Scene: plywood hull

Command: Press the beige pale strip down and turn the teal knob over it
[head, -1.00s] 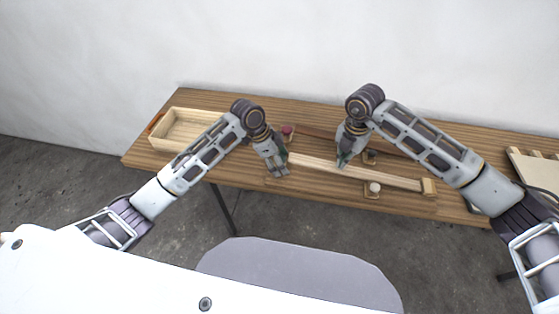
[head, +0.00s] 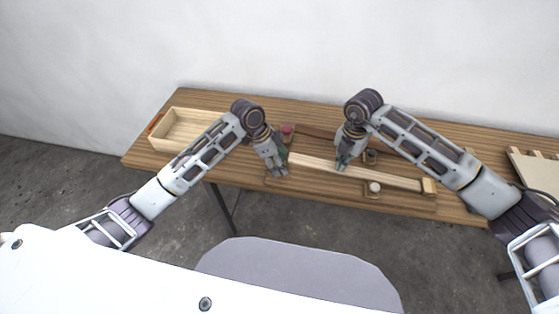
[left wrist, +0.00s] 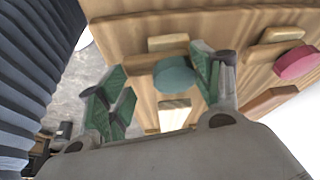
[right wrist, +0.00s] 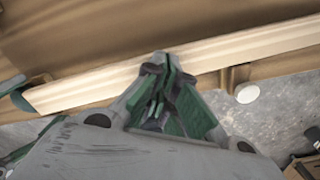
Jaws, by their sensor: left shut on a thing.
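The beige strip (head: 392,180) lies lengthwise along the front of the wooden table; it also crosses the right wrist view (right wrist: 95,86). My right gripper (head: 342,166) points down at the strip's middle; in the right wrist view its fingertips (right wrist: 165,66) are together at the strip's near edge. The teal knob (left wrist: 174,75) is on a wooden block in the left wrist view. My left gripper (left wrist: 160,85) has its fingers on either side of the knob and is shut on it. In the head view my left gripper (head: 278,170) hides the knob at the strip's left end.
A pink knob (head: 287,129) stands behind the left gripper. A white knob (head: 375,187) is on a block before the strip, and a dark knob (head: 370,155) is behind it. An open wooden tray (head: 167,146) is at the left. A pale board (head: 540,168) lies at the right.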

